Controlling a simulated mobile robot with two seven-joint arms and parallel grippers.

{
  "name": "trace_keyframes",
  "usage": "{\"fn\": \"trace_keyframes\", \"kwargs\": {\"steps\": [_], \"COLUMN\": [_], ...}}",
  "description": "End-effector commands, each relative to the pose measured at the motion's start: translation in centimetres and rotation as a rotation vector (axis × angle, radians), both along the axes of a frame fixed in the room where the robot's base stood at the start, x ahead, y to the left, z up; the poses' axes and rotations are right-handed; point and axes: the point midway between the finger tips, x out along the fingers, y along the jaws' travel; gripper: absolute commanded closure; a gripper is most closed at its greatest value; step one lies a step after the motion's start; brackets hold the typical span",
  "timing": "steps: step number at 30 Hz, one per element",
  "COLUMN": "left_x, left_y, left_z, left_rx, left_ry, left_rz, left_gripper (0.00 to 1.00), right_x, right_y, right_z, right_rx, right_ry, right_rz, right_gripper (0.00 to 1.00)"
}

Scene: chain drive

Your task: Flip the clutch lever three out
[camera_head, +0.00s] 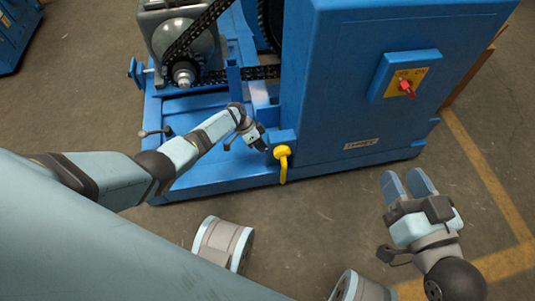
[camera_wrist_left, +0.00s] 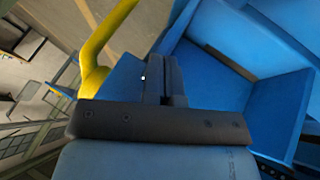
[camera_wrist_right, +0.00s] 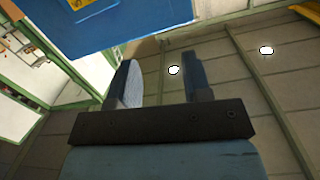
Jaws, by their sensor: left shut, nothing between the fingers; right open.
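The yellow clutch lever (camera_head: 282,162) sits on a small blue bracket at the lower front of the blue machine housing (camera_head: 340,90), its handle hanging down. My left gripper (camera_head: 264,148) is shut and empty just left of the lever's top end. In the left wrist view, the yellow lever (camera_wrist_left: 106,40) curves up on the left of the shut fingers (camera_wrist_left: 165,75); whether they touch it I cannot tell. My right gripper (camera_head: 407,180) is open and empty, out over the floor to the right; its spread fingers also show in the right wrist view (camera_wrist_right: 160,88).
A red rotary switch (camera_head: 407,87) on a yellow plate is on the housing. A chain (camera_head: 245,74) and a shaft hub (camera_head: 183,74) are at the back left. The floor (camera_head: 330,210) in front is clear.

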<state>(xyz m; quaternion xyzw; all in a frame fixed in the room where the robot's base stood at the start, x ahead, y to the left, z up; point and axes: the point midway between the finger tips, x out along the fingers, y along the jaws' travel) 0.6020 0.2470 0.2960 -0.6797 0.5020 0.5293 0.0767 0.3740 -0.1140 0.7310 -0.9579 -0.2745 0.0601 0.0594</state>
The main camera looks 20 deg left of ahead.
Motion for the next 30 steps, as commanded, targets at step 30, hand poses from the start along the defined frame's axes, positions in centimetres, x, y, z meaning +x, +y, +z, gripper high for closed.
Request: {"fn": "trace_keyframes", "kwargs": {"steps": [30], "left_x": [-3.3], "left_y": [-7.8], "left_z": [-6.7], "left_rx": [0.002], "left_ry": [-0.001], "left_rz": [0.000], "left_gripper": [1.00], "right_x": [1.8], "right_y": [-1.1], "right_z": [0.4], "right_rx": [-0.126], "right_ry": [-0.220], "right_rz": [-0.008], "right_gripper": [0.55]}}
